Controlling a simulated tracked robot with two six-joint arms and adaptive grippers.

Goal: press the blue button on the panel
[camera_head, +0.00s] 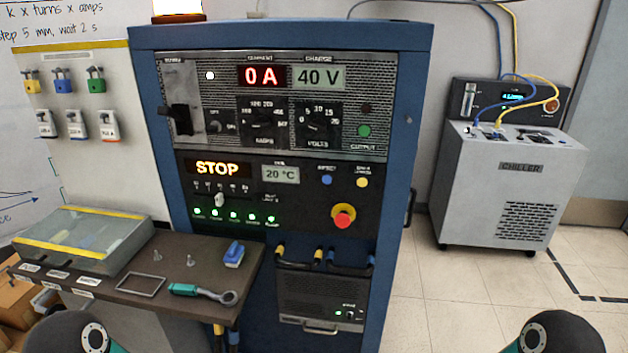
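The panel is a blue cabinet (412,70) with dark control faces. The blue button (327,180) is a small round one on the lower dark face, right of the 20 °C display (281,174) and left of a yellow button (362,182). A red emergency knob on a yellow base (343,216) sits below them. The red display (262,76) reads 0 A, the one beside it (318,77) reads 40 V, and a lit sign (217,168) reads STOP. Parts of my two arms show at the bottom left and bottom right edges. Neither gripper is in view.
A side table (199,293) at the left holds a ratchet wrench (203,292), a blue block-like item (234,254) and a clear-lidded box (75,262). A chiller (508,190) stands at the right. The floor (450,300) between cabinet and chiller is clear.

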